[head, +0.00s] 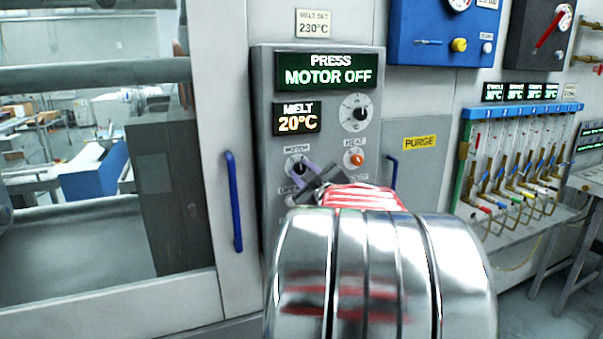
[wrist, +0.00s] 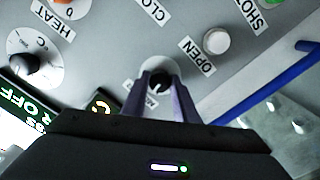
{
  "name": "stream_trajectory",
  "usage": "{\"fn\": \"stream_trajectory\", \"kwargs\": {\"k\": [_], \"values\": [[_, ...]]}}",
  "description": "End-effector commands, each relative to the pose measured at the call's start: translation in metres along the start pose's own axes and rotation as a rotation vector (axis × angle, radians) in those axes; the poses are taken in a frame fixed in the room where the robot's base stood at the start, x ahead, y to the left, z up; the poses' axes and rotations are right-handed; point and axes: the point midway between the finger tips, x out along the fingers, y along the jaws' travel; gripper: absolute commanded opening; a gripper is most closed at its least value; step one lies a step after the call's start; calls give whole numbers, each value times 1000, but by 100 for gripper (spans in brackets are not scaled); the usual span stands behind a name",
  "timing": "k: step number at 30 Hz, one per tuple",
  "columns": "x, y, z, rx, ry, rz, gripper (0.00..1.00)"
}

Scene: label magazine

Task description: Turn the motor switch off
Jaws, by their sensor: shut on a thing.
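The motor switch (head: 297,170) is a black knob on a pale round dial under the label MOTOR, on the grey control panel (head: 263,110). In the wrist view the knob (wrist: 160,82) sits between the two purple fingers of my gripper (wrist: 161,88). My gripper (head: 303,173) is at the switch in the head view, shut on the knob, its fingers partly covering the dial. The green display (head: 326,70) reads PRESS MOTOR OFF. My arm hides the lower part of the panel in the head view.
The HEAT knob (head: 356,159) is close on the right, with a dial (head: 356,113) above it. A white button (wrist: 216,40) labelled OPEN is near my fingers. Blue handles (head: 234,200) stand out on both sides of the panel.

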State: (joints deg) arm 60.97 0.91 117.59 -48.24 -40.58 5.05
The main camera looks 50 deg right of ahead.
Motion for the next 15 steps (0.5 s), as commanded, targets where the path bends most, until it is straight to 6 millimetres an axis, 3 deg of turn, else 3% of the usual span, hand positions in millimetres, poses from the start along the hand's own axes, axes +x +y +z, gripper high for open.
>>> {"fn": "stream_trajectory", "kwargs": {"k": [15], "values": [[1,-4,-3,-407,22,-7,4]]}}
